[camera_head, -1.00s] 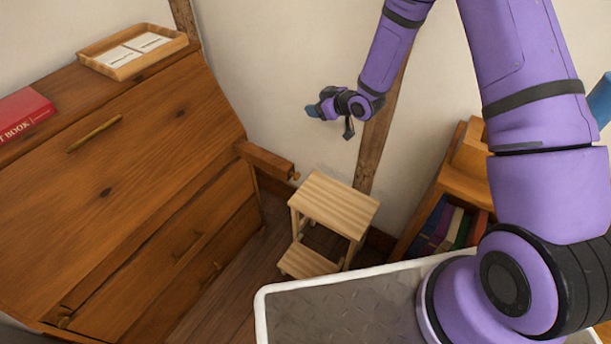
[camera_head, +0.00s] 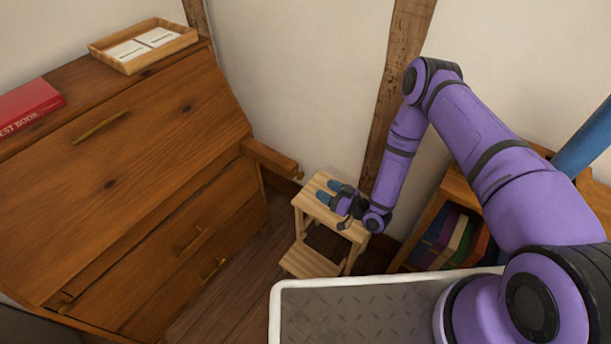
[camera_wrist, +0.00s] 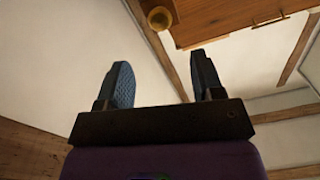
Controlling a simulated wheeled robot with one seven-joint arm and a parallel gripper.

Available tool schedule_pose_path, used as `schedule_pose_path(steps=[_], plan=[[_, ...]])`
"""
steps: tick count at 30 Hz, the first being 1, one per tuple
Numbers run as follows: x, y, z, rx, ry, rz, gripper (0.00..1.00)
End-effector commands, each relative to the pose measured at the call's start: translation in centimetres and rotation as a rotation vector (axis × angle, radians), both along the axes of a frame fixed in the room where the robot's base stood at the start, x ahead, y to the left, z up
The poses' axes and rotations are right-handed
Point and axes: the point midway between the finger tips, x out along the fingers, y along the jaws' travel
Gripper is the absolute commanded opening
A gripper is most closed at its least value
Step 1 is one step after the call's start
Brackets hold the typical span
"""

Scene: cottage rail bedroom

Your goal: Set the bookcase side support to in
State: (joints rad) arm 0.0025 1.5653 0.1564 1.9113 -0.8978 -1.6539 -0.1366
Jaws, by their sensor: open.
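The bookcase-side support (camera_head: 268,158) is a brown wooden bar at the right edge of the wooden bureau (camera_head: 120,180), on the side facing the bookcase. It sticks out from the bureau front, with a small brass knob (camera_head: 298,175) on its end. A brass knob also shows near the top of the wrist view (camera_wrist: 160,19), beyond the fingertips. My gripper (camera_head: 329,189) is open and empty, with blue finger pads. In the head view it appears to the right of and slightly below the knob, apart from it, over the step stool.
A light wooden step stool (camera_head: 312,209) stands below my gripper. A low bookcase (camera_head: 419,228) with books is at the right. The other support's knob (camera_head: 66,307) sits close to the bureau at lower left. A tray (camera_head: 178,44) and a red book (camera_head: 25,106) lie on top.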

Motion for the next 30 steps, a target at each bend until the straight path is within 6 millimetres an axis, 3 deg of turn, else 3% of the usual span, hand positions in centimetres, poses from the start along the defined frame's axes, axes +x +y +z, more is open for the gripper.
schedule_pose_path(steps=[5,21,30], plan=[[0.6,1.0,-0.1,0.005,-0.003,0.003,0.61],[5.8,7.7,0.0,0.004,-0.003,0.002,0.61],[6.6,8.5,0.0,0.004,-0.001,0.000,0.61]])
